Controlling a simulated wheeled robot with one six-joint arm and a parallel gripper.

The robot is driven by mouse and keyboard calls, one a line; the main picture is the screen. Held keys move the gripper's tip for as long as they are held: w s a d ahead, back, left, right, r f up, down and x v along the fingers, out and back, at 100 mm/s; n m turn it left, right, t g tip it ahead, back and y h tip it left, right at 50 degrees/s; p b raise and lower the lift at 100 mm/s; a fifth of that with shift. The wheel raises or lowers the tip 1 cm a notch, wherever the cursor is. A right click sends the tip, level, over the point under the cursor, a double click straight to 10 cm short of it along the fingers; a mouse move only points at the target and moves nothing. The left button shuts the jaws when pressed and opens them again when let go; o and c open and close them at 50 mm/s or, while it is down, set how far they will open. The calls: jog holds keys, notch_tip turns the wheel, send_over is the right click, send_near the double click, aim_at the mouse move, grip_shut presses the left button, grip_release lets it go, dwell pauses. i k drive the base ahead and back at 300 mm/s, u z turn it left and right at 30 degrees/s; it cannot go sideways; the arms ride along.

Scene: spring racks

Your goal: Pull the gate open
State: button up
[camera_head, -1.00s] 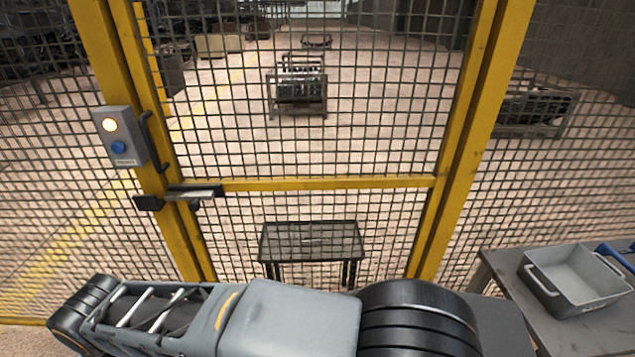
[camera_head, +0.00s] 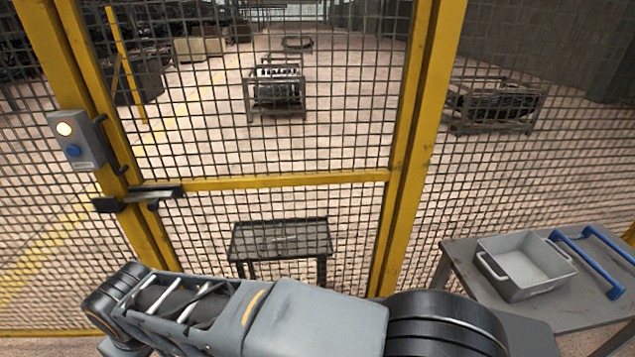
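The gate (camera_head: 288,181) is a yellow-framed wire mesh door across the middle of the head view. It appears shut in its yellow frame. A dark latch with a lever (camera_head: 155,193) sits at its left edge, and a dark pull handle (camera_head: 116,146) is just above it. A grey control box (camera_head: 77,141) with a lit pale lamp and a blue button is on the left post. My arm lies across the bottom of the view, below and apart from the latch. My gripper is not in view.
A grey table (camera_head: 455,270) at the lower right bears a grey tray (camera_head: 523,267) and a blue-handled tool (camera_head: 590,262). Behind the mesh are a low dark table (camera_head: 280,240) and racks (camera_head: 275,95) of parts. Mesh fence continues on both sides.

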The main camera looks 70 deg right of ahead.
aim_at(70, 12)
jog(key=u, duration=0.05)
jog(key=i, duration=0.6)
jog(key=u, duration=0.35)
